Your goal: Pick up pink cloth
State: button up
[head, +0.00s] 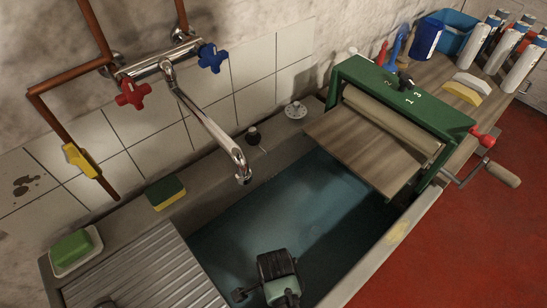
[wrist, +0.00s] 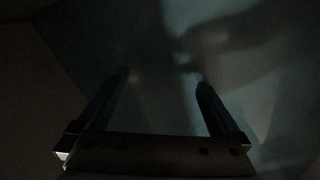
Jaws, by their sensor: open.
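I see no pink cloth in either view. My gripper (wrist: 162,84) shows in the dark wrist view, with its two fingers apart and nothing visible between them. Beyond the fingers is a dim, blue-grey surface with shadows, too dark to make out any cloth. In the head view, the end of my arm is over the sink basin (head: 325,195), at the bottom middle of the picture. The fingertips are hidden there.
A chrome faucet (head: 208,125) reaches over the basin. A green wringer (head: 440,110) with a wooden board (head: 365,145) stands across its right end. A ribbed drainboard (head: 140,280), a sponge (head: 166,192) and green soap (head: 72,246) are at left. Several bottles (head: 474,46) stand far right.

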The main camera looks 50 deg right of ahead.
jog(key=shift+s+f, duration=0.1)
jog(key=shift+f, duration=1.9)
jog(key=c, duration=1.5)
jog(key=shift+r, duration=0.1)
grip_shut()
